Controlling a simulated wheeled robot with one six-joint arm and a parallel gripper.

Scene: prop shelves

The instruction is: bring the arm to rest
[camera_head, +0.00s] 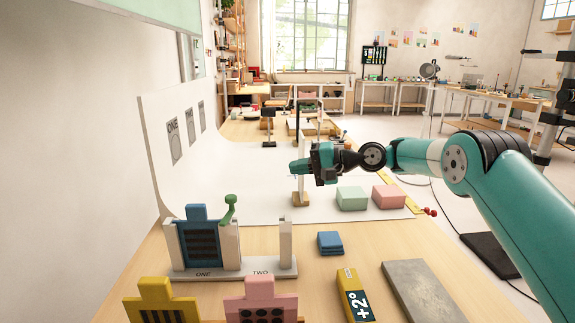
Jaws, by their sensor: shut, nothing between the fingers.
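My teal arm reaches in from the right side of the head view. My gripper (298,167) is at its end, held in the air above the white surface and pointing left. Its jaws look small from here and are shut with nothing between them. A thin upright post on a wooden foot (301,199) stands directly below and behind the gripper. I cannot tell from this view how much space lies between the gripper and the post.
A two-slot stand (233,271) holds a blue panel (199,240) in slot ONE. Green (352,199) and pink (389,197) blocks sit beyond.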

